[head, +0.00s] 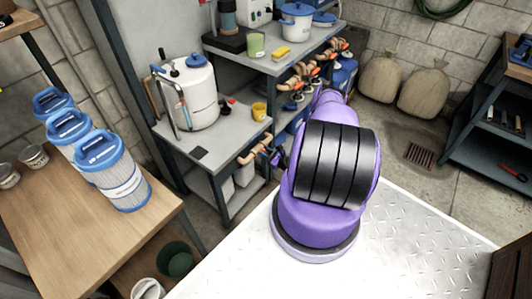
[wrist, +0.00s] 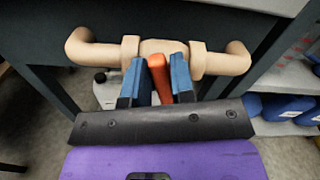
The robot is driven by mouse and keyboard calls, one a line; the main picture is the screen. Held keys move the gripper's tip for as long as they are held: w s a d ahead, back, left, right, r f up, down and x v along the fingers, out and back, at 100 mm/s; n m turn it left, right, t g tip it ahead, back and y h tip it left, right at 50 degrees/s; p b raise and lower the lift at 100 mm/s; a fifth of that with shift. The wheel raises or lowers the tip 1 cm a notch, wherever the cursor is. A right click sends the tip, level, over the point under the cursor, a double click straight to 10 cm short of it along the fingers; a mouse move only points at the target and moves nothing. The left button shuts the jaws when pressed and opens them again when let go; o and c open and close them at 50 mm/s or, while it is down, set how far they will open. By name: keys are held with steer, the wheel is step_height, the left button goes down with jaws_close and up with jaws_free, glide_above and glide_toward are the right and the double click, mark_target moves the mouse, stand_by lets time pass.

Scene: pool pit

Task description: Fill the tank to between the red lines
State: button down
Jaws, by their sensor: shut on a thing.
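A white tank (head: 190,98) with a blue knob on its lid stands on a low grey bench (head: 195,168). A thin upright tube runs along its left front side; red lines and the water level are too small to make out. A tan pipe with a valve (wrist: 225,62) runs along the bench front, with an orange lever (wrist: 157,82). My gripper (wrist: 158,74) is shut on the orange lever, with one blue-padded finger on each side. In the head view my gripper (head: 277,158) is small and partly hidden by my purple arm, beside the bench front.
A higher bench (head: 270,64) behind holds a green cup, a yellow sponge and a blue-lidded pot, with several orange-handled valves below. A wooden table (head: 60,222) at left holds several blue-topped filter cartridges (head: 110,170). Open floor lies to the right, with a drain grate (head: 419,155).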

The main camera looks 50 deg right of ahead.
steer(key=c, duration=1.1)
jaws_free()
steer(key=shift+s, duration=0.1)
steer(key=s, duration=1)
steer(key=shift+s+d, duration=0.3)
steer(key=shift+d, duration=0.1)
